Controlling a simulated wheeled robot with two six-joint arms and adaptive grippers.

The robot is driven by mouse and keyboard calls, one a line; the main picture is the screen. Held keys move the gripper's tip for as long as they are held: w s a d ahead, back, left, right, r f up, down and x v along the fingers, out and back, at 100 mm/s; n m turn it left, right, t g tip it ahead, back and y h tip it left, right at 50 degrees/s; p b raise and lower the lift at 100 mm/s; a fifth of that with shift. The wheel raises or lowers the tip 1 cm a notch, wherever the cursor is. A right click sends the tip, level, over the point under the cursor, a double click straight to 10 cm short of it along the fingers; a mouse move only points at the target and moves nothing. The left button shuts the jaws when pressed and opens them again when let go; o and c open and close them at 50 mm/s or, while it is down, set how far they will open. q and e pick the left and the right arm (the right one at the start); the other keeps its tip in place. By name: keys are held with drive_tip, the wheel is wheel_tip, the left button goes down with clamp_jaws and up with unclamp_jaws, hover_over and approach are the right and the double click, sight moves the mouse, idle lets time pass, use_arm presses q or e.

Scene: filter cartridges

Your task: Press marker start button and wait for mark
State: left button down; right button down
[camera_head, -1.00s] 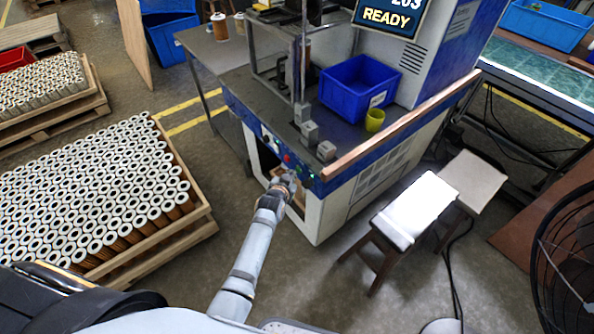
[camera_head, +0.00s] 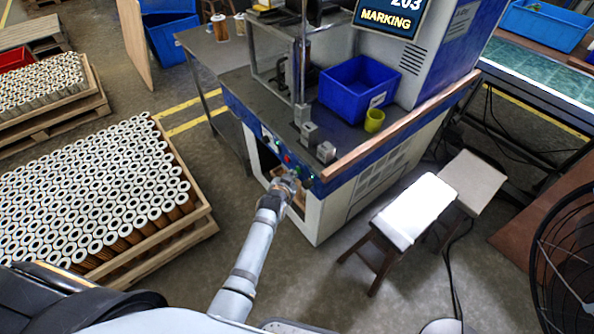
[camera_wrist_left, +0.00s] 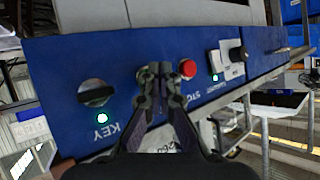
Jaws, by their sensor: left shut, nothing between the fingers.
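The marking machine (camera_head: 345,205) stands ahead, with a blue control panel (camera_head: 268,128) on its front edge. Its screen (camera_head: 388,18) reads "MARKING". My left gripper (camera_head: 294,176) is shut and empty, with its fingertips at the panel. In the left wrist view the shut fingertips (camera_wrist_left: 160,72) cover a spot on the panel between the black key switch (camera_wrist_left: 96,94) and the red stop button (camera_wrist_left: 188,68). Whatever lies under them is hidden, and I cannot tell contact for sure. A brown cartridge (camera_head: 302,62) stands in the machine's fixture, partly hidden by a post. My right gripper is not in view.
A pallet of upright cartridges (camera_head: 199,222) stands at the left. A blue bin (camera_head: 352,88) and a yellow cup (camera_head: 374,120) sit on the machine's table. Two stools (camera_head: 412,212) and a black fan (camera_head: 566,262) stand at the right.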

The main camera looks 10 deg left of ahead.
use_arm(q)
drive_tip(key=shift+s+a+p, duration=0.35)
drive_tip(key=shift+s+p, duration=0.05)
drive_tip(key=shift+s, duration=0.1)
drive_tip(key=s+a+p, duration=0.1)
drive_tip(key=s, duration=0.1)
drive_tip(key=s+a+p, duration=0.2)
idle(0.4)
idle(0.6)
